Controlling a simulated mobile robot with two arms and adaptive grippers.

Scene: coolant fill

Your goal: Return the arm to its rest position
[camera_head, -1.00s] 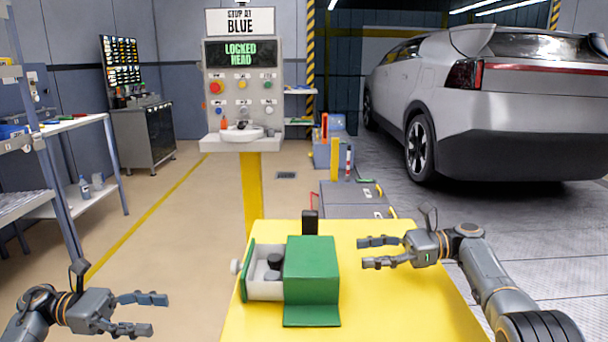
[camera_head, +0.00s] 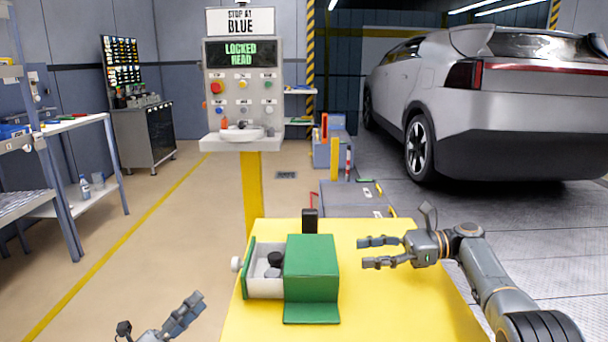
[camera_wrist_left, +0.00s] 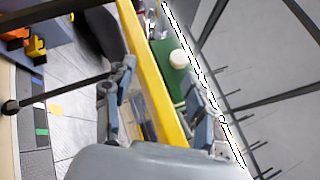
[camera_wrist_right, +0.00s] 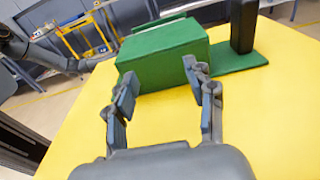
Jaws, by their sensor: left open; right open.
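My left gripper (camera_head: 182,315) is at the lower left of the head view, left of the yellow table and partly cut off by the bottom edge. It is open and empty, and its fingers also show in the left wrist view (camera_wrist_left: 160,105). My right gripper (camera_head: 385,252) is open and empty above the right part of the table, right of the green box (camera_head: 311,268). In the right wrist view its fingers (camera_wrist_right: 165,100) point toward the green box, with a gap between. The box has an open drawer (camera_head: 264,289) on its left side with dark round pieces in it.
The yellow table (camera_head: 390,310) has free room on its right and front. A black upright block (camera_head: 310,221) stands behind the box. A control panel (camera_head: 242,90) reading "LOCKED READ" stands behind. A silver car (camera_head: 530,110) is at right, a shelf rack (camera_head: 75,130) at left.

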